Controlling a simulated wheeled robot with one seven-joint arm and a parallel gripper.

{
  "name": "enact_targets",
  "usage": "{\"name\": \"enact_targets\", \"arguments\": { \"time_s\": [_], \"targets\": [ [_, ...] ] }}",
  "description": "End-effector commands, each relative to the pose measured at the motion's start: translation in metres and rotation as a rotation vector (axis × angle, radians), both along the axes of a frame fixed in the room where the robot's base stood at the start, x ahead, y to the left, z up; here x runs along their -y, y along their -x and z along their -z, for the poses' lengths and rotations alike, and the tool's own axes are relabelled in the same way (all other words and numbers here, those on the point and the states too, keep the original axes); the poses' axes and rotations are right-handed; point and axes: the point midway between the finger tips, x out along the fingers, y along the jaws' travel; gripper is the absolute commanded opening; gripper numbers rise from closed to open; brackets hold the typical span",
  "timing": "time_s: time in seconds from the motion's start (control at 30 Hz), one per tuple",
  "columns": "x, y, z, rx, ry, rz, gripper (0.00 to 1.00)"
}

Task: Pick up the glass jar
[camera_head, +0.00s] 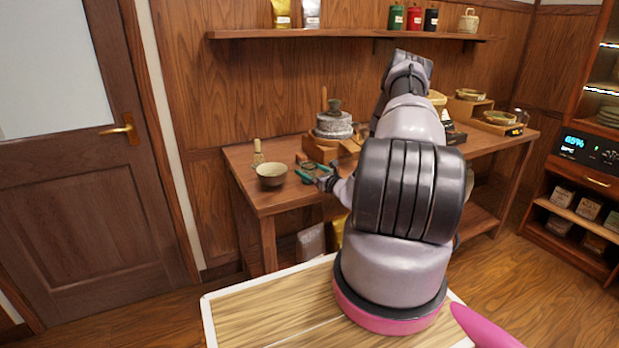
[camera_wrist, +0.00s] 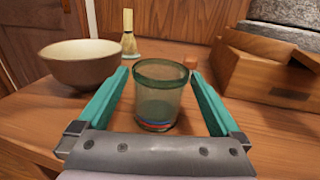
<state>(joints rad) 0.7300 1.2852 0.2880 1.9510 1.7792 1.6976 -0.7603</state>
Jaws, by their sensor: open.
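A clear greenish glass jar (camera_wrist: 159,97) stands upright on the wooden table (camera_wrist: 50,115) in the wrist view, with a red and blue band near its base. My gripper (camera_wrist: 161,85) is open, with one green finger on each side of the jar. Visible gaps separate the fingers from the glass, and nothing is held. In the head view my gripper (camera_head: 311,172) is low over the table's left part, beside the bowl. The jar is small and hard to make out there.
A brown bowl (camera_wrist: 80,63) stands close left of the left finger. A bamboo whisk (camera_wrist: 129,38) stands behind it. A wooden box (camera_wrist: 270,70) sits to the right, by a grey stone mill (camera_head: 334,125). A shelf (camera_head: 350,34) hangs above.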

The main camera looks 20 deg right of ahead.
Motion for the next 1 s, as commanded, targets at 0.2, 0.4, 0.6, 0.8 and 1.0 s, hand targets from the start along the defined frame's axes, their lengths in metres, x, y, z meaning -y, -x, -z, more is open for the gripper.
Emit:
{"name": "enact_targets", "arguments": {
  "time_s": [0.2, 0.4, 0.6, 0.8, 1.0],
  "targets": [
    [-0.001, -0.004, 0.000, -0.001, -0.001, -0.001, 1.00],
    [-0.001, -0.004, 0.000, -0.001, -0.001, -0.001, 0.50],
    [-0.001, -0.004, 0.000, 0.000, -0.001, -0.001, 0.13],
    [-0.001, -0.004, -0.004, 0.001, 0.000, -0.001, 0.13],
    [-0.001, -0.005, -0.027, 0.003, 0.002, -0.001, 0.13]
  ]
}}
